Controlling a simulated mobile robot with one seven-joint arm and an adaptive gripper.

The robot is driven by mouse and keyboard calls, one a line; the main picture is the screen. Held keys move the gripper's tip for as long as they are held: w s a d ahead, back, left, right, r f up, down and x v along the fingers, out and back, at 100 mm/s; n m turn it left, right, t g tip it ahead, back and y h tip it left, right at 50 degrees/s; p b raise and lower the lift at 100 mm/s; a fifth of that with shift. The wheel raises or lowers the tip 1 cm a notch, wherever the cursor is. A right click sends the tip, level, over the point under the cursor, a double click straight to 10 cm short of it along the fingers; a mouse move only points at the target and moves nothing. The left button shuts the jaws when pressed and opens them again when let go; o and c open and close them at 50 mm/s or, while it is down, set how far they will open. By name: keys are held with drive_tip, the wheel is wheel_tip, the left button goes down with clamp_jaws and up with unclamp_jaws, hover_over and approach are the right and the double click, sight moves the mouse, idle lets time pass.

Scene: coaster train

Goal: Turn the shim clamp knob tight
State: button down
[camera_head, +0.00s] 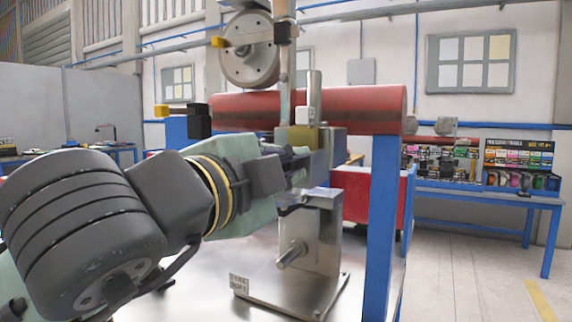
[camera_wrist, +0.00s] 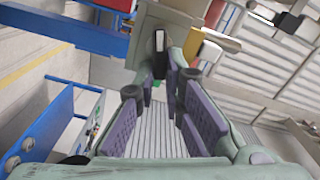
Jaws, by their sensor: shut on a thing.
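My gripper (camera_head: 298,166) reaches in from the left to the clamp block (camera_head: 322,150) beneath the red tube. In the wrist view my gripper (camera_wrist: 166,78) has its purple-padded fingers closed around a small dark knob (camera_wrist: 159,40) in front of a grey metal block (camera_wrist: 182,18). The fingers hide most of the knob, and the head view does not show it clearly. I cannot tell how far the knob is turned.
The red tube (camera_head: 365,107) and a grey wheel (camera_head: 249,50) are above my gripper. A blue post (camera_head: 381,225) stands close on the right. A steel bracket (camera_head: 310,260) with a protruding bolt stands below. A workbench (camera_head: 485,192) is at the back right.

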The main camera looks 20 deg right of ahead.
drive_tip(key=shift+f+m, duration=0.2)
drive_tip(key=shift+m, duration=0.75)
drive_tip(key=shift+f+m, duration=0.15)
drive_tip(key=shift+m, duration=0.8)
drive_tip(key=c, duration=1.7)
unclamp_jaws()
drive_tip(key=v, duration=1.2)
